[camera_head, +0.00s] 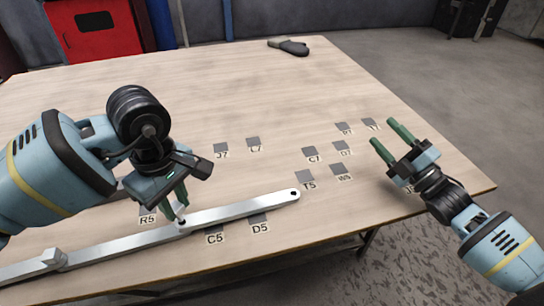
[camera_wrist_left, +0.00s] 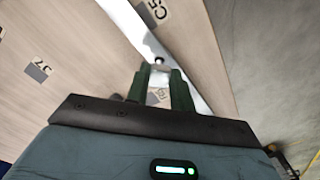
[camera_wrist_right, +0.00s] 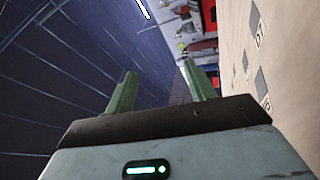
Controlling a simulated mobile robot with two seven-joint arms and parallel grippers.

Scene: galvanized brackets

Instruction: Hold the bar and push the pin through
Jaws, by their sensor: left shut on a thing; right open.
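A long grey metal bar (camera_head: 240,209) lies across the front of the table, with a dark hole near its right end. It also shows in the left wrist view (camera_wrist_left: 193,85). My left gripper (camera_head: 180,213) points down over the bar and is shut on a small round-topped knob (camera_wrist_left: 159,62) at the bar. I cannot tell whether this knob is the pin. My right gripper (camera_head: 384,133) is open and empty, off to the right of the bar's end. Its spread fingers also show in the right wrist view (camera_wrist_right: 162,85).
A small metal block (camera_head: 54,258) sits by the bar at the lower left. Several labelled grey squares mark the wooden table (camera_head: 300,90), including T5 (camera_head: 305,176) and C7 (camera_head: 310,151). A dark tool (camera_head: 290,47) lies at the far edge. The middle of the table is clear.

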